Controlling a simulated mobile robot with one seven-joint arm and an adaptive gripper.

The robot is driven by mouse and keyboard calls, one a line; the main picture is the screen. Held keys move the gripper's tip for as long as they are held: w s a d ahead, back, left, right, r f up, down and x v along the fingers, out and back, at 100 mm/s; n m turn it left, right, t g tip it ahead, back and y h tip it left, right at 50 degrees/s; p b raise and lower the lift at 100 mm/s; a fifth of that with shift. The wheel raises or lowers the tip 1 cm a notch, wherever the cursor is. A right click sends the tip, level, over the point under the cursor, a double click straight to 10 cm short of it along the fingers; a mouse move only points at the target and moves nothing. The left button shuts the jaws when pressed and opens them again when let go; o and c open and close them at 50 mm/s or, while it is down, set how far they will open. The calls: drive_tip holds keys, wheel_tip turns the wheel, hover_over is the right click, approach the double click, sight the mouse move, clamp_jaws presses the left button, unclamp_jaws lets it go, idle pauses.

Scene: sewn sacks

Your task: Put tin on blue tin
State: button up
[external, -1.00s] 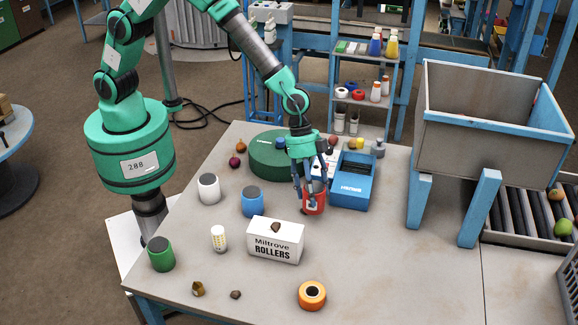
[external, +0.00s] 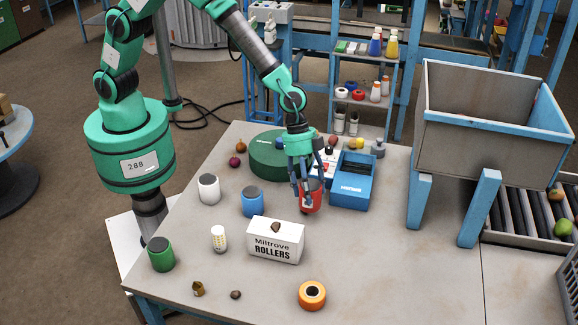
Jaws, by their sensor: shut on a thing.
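A red tin (external: 313,198) is between the fingers of my gripper (external: 308,200), which is shut on it. The red tin is slightly tilted, near the blue open box; whether it touches the table is hard to tell. The blue tin (external: 252,202) stands upright on the table to the left of my gripper, with a dark top. A white tin (external: 209,189) stands further left, and a green tin (external: 161,254) stands at the near left. My fingers hide part of the red tin.
A white box (external: 275,243) with a small brown thing on top stands in front of the blue tin. A round green container (external: 268,158) is behind. A blue open box (external: 352,188) is to the right. An orange ring (external: 312,295) lies near the front. The table's right middle is clear.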

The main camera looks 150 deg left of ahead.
drive_tip(key=s+d+r+m+h+p, duration=0.1)
drive_tip(key=s+d+r+m+p, duration=0.2)
drive_tip(key=s+d, duration=0.7)
drive_tip(key=s+d+r+m+g+h+p, duration=0.1)
drive_tip(key=s+d+r+m, duration=0.4)
drive_tip(key=s+d, duration=0.5)
drive_tip(key=shift+s+d+r+m+h+p, duration=0.4)
drive_tip(key=shift+s+p, duration=0.85)
drive_tip(key=shift+s, duration=1.7)
drive_tip(key=shift+a, duration=0.1)
drive_tip(key=p, duration=0.3)
hover_over(251, 190)
drive_tip(key=shift+f, duration=0.75)
drive_tip(key=shift+f, duration=1.75)
drive_tip(key=shift+f, duration=0.15)
